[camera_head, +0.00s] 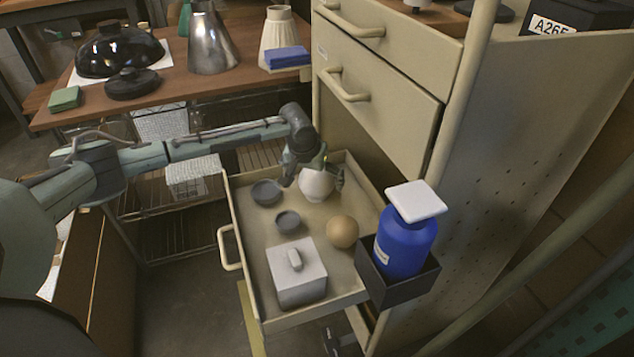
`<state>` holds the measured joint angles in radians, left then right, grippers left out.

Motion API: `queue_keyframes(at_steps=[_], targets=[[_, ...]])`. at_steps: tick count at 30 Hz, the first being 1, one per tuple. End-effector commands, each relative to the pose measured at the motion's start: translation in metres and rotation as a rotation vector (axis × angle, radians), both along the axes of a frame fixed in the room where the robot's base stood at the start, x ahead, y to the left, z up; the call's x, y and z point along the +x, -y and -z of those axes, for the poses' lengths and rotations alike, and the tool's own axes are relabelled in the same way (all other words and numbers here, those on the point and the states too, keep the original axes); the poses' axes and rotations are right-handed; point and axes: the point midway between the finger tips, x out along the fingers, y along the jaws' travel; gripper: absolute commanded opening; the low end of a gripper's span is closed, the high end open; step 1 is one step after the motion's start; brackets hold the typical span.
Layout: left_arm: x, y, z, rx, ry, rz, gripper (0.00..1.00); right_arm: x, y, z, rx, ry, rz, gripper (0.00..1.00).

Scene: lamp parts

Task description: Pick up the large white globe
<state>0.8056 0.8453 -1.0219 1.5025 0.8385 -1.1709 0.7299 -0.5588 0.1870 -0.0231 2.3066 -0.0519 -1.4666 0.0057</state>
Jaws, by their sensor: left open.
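The large white globe (317,187) sits toward the back of the open drawer (352,290), partly covered by my left gripper. My left gripper (315,183) reaches down over the globe from above, with its fingers open on either side of it. Whether the fingers touch the globe cannot be told. My right gripper is not in view.
In the drawer are a tan ball (342,231), two small grey bowls (266,192) and (288,221), and a white lidded box (297,275). A blue bottle (404,247) stands in a dark holder at the drawer's right side. The cabinet (395,100) rises behind.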

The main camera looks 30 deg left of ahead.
Motion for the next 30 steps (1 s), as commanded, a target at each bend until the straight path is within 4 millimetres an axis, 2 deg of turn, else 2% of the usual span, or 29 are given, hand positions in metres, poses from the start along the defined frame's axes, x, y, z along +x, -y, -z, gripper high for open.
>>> queue_keyframes(at_steps=[1, 5, 13, 25, 30], targets=[[0.003, 0.0, 0.009, 0.0, -0.002, 0.0, 1.0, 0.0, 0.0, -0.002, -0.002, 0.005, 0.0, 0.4], [0.007, -0.001, 0.019, 0.002, 0.0, 0.001, 1.0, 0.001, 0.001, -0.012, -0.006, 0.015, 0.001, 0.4], [0.008, -0.001, 0.02, 0.001, 0.001, 0.003, 0.98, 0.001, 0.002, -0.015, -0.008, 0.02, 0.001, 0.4], [0.008, -0.001, 0.02, 0.001, 0.0, 0.002, 0.49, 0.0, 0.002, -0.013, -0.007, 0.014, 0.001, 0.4], [0.008, -0.001, 0.019, 0.001, 0.001, 0.002, 0.49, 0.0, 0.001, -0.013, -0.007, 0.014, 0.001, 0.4]])
